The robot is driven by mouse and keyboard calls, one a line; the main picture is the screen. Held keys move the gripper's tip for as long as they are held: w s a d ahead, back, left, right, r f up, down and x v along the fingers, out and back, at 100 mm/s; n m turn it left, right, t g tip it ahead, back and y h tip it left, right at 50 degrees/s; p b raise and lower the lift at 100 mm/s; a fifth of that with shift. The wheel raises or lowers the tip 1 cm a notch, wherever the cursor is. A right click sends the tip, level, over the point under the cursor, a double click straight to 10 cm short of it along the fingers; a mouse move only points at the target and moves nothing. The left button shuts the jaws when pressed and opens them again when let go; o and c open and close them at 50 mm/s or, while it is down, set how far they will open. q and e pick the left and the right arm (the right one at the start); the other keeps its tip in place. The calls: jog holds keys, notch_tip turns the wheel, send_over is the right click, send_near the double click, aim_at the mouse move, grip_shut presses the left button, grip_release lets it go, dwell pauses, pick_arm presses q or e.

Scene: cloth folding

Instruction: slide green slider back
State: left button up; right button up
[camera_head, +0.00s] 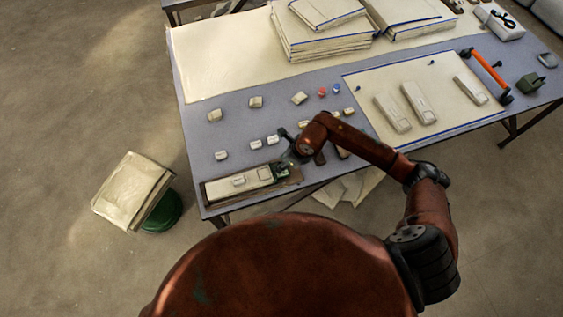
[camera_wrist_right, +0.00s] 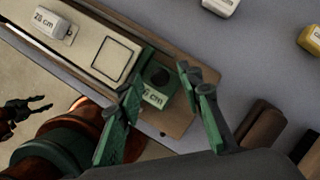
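The green slider (camera_wrist_right: 160,86) sits at the right end of a long wooden board (camera_wrist_right: 181,124), with a "cm" label partly showing. In the head view the green slider (camera_head: 281,169) is small beside the cream rail. My right gripper (camera_wrist_right: 163,105) is open, with its green fingers on either side of the slider. I cannot tell whether they touch it. In the head view my right gripper (camera_head: 291,150) hangs over the board's right end. My left gripper (camera_wrist_right: 40,106) shows small at the left edge of the wrist view, with its fingers apart, away from the board.
A white "28 cm" block (camera_wrist_right: 50,22) rests on the rail. Several small pale blocks (camera_head: 255,102) stand on the grey table (camera_head: 230,128). Dark brown pieces (camera_wrist_right: 262,126) lie right of my right gripper. A stool (camera_head: 133,190) with cloth stands left of the table.

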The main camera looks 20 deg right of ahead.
jog(key=shift+c, duration=0.6)
grip_shut()
